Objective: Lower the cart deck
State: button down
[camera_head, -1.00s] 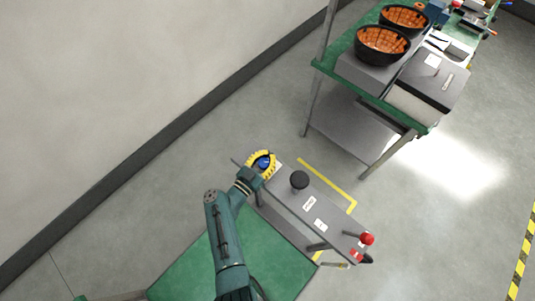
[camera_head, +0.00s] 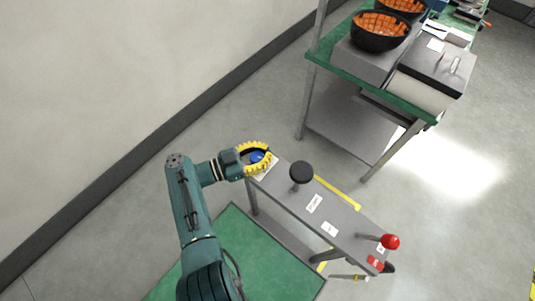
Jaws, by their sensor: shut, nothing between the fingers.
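A cart with a green deck (camera_head: 235,250) stands at the bottom. Beside the deck is a raised narrow grey panel (camera_head: 330,212) on posts. The panel carries a black round knob (camera_head: 301,172), a red ball on a short lever (camera_head: 389,242), a small red part (camera_head: 375,263) and white labels. At its far left end a blue round part (camera_head: 257,157) lies inside a yellow ribbed ring (camera_head: 268,164). My gripper (camera_head: 250,159) is shut and empty at this ring, reaching from the left. Its fingertips are hard to tell from the ring, and contact is unclear.
A green-topped bench (camera_head: 330,65) at upper right holds black bowls (camera_head: 380,45) of orange pieces and grey boxes (camera_head: 436,65). A wall (camera_head: 120,100) stands at left. Grey floor is clear at right.

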jog(key=c, duration=1.8)
grip_release()
jog(key=shift+a+f, duration=0.1)
jog(key=shift+f, duration=0.05)
jog(key=o, duration=0.6)
jog(key=shift+s+a, duration=0.1)
jog(key=shift+a, duration=0.1)
jog(key=o, duration=0.4)
jog(key=shift+d, duration=0.15)
jog(key=shift+r, duration=0.2)
